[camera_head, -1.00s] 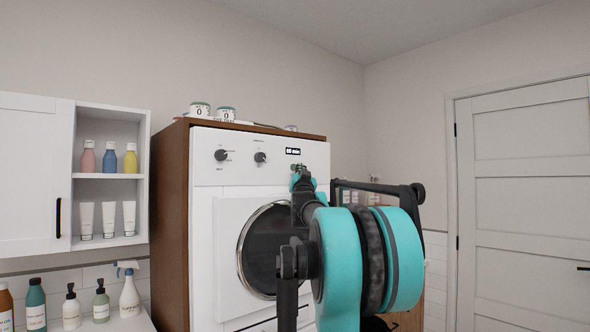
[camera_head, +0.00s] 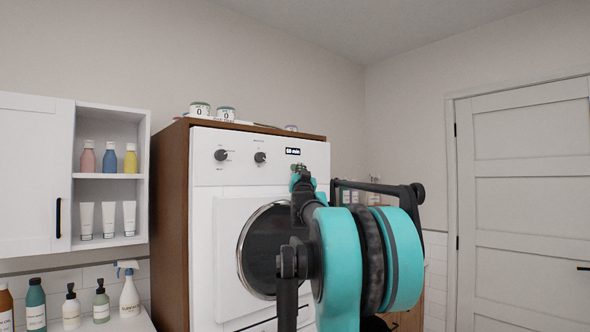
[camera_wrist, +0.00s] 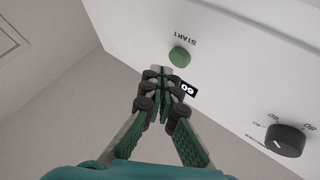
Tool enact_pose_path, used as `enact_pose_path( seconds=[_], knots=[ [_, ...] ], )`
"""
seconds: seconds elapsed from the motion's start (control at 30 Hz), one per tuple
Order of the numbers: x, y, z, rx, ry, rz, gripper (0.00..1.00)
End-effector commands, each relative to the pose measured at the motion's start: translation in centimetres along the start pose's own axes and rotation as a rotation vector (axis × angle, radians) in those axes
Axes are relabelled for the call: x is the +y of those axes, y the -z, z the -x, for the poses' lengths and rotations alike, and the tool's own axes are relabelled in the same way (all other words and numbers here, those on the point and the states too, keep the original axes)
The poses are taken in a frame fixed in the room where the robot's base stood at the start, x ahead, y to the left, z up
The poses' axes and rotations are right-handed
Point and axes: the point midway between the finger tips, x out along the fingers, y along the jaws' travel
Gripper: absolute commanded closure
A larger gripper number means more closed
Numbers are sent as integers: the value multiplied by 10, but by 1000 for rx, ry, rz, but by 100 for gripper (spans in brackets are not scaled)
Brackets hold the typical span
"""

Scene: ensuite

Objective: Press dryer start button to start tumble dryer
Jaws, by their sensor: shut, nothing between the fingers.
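The white tumble dryer (camera_head: 206,258) stands in a brown wooden housing, its round dark door partly behind my arm. In the wrist view the round green start button (camera_wrist: 179,56) sits on the white panel beside the word START. My gripper (camera_wrist: 160,72) is shut and empty, its fingertips close beside the button, to its lower left in the picture. I cannot tell whether they touch the panel. In the head view my gripper (camera_head: 301,170) is at the right part of the control panel, below the display, and the button is hidden behind it.
A small black display (camera_wrist: 189,89) and a dark knob (camera_wrist: 286,140) share the panel. Two knobs show in the head view, one of them at the left (camera_head: 221,155). Jars (camera_head: 200,109) stand on top. A shelf with bottles (camera_head: 110,158) is at left, a door (camera_head: 520,200) at right.

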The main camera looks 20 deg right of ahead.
Motion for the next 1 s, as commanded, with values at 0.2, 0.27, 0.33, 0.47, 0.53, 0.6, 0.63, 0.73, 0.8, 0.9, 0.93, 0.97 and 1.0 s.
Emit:
enact_pose_path(
  seconds=[0.2, 0.27, 0.33, 0.47, 0.53, 0.6, 0.63, 0.73, 0.8, 0.9, 0.93, 0.97, 1.0],
  knots=[
    [-4, -3, -5, 0, 1, 0, 100],
    [-4, -4, -6, 0, 0, 1, 100],
    [-4, -4, -6, 0, 0, 1, 100],
    [-4, -4, -6, 0, 0, 0, 100],
    [-4, -4, -6, 0, 0, 0, 100],
    [-4, -4, -6, 0, 0, 0, 100],
    [-4, -4, -6, 0, 0, 0, 100],
    [-5, -5, -7, 0, 0, 0, 100],
    [-5, -5, -7, 0, 0, 0, 100],
    [-6, -6, -8, 0, 0, 0, 100],
    [-6, -6, -8, 0, 0, 0, 100],
    [-6, -6, -8, 0, 0, 0, 100],
    [-6, -6, -9, 0, 0, 0, 100]
  ],
)
